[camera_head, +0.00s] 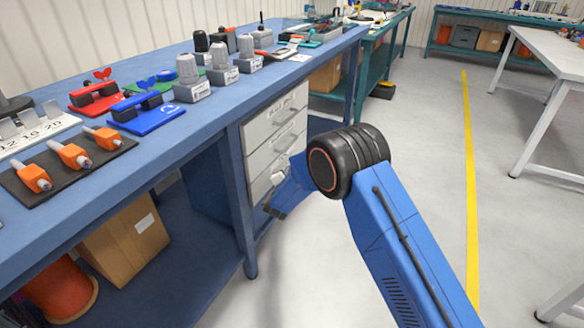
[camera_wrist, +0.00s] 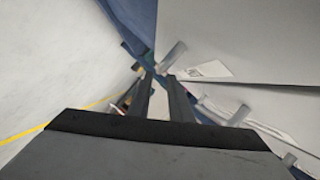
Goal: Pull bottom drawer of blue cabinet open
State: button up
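The drawer unit has white fronts and a blue frame under the blue workbench. In the head view its top drawer (camera_head: 268,124) and middle drawer (camera_head: 264,157) look shut. The bottom drawer (camera_head: 257,188) is partly hidden by my arm, and its pale handle (camera_head: 277,178) shows beside my gripper. My gripper (camera_head: 272,211) is low in front of the unit. In the wrist view my gripper (camera_wrist: 160,78) has two dark fingers apart with nothing seen between them. Grey drawer handles (camera_wrist: 172,57) show near the fingertips and to the right. Contact with a handle cannot be told.
The blue workbench (camera_head: 205,115) carries several tools and holders. A bench leg (camera_head: 238,200) stands left of the drawers. A cardboard box (camera_head: 126,240) and an orange reel (camera_head: 62,290) sit below. Open floor with a yellow line (camera_head: 471,180) lies to the right.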

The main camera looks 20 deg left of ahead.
jog(key=x, duration=0.7)
jog(key=shift+w, duration=0.35)
jog(key=shift+c, duration=0.6)
grip_shut()
